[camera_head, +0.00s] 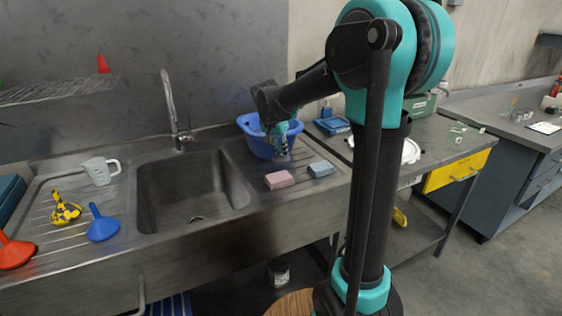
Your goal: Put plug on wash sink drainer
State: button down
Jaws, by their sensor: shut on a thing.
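My gripper (280,152) hangs at the end of my arm, pointing down at the blue tub (249,126), over or in front of its near side. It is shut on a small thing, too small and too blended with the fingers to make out. I cannot pick out the plug as a separate object. The wash sink (190,192) has an empty steel basin with a dark round drain hole at its bottom front. A ribbed drainer (235,146) lies right of the basin, with the tub at its back. Another ribbed drainer (45,212) lies to the left.
A pink sponge (280,180) and a blue-grey sponge (321,169) lie in front of the tub. A tap (172,110) rises behind the basin.

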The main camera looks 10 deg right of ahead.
aim_at(280, 158)
jog(key=shift+f, duration=2.2)
jog(key=c, duration=1.5)
grip_release()
jog(key=shift+f, duration=0.1)
jog(key=shift+o, duration=0.2)
jog(key=v, duration=1.2)
jog(key=shift+r, duration=0.2)
jog(key=shift+d+f, duration=0.1)
